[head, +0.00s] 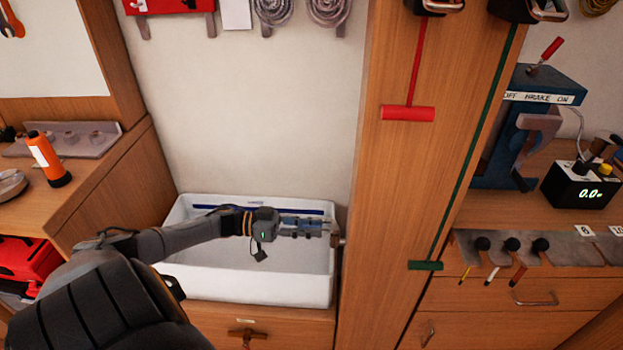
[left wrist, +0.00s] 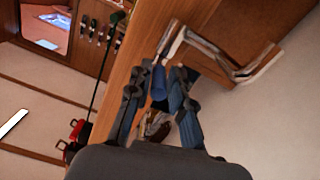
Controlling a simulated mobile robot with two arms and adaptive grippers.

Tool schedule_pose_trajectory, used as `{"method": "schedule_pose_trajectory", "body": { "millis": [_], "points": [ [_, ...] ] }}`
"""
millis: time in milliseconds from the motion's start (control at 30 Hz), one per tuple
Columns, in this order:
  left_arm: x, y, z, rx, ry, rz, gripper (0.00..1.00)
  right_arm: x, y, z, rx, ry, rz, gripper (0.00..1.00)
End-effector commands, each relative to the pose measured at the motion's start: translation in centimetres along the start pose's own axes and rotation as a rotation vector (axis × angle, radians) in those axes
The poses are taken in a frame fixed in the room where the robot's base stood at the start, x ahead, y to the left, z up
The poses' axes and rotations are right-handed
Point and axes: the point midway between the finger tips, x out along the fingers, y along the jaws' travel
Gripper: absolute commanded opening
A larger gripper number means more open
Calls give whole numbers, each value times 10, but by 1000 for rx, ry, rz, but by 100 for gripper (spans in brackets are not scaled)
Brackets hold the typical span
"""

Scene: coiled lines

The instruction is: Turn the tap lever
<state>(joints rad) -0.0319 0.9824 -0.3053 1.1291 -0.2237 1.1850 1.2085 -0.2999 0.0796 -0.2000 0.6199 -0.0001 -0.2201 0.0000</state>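My left gripper (head: 322,228) reaches over the white sink (head: 180,279), its fingertips close to the wooden post on the sink's right. A small brownish metal piece (head: 337,241) shows at the fingertips beside the post; it may be part of the tap, but the lever's shape is not clear. In the left wrist view my left gripper (left wrist: 167,82) has its two fingers apart. A brownish, blurred piece (left wrist: 152,126) shows between and behind them. I cannot tell whether the fingers touch it. My right gripper is not in view.
The tall wooden post (head: 375,200) closes the sink's right side, with a red T-shaped handle (head: 407,113) and a green one (head: 425,265) on lines. An orange torch (head: 48,158) stands on the left counter. The sink basin is otherwise clear.

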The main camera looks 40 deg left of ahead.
Motion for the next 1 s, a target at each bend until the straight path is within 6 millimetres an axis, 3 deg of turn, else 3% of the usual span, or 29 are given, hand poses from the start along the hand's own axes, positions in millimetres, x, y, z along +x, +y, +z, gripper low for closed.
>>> {"method": "schedule_pose_trajectory", "body": {
  "millis": [333, 467, 1000],
  "points": [
    [0, 0, 0, -1, 0, 1, 37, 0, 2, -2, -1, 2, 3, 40],
    [-9, 0, 1, -2, -2, 0, 37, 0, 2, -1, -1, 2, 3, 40],
    [-109, -1, 1, -1, -1, -2, 37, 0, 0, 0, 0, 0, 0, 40]
  ]
}}
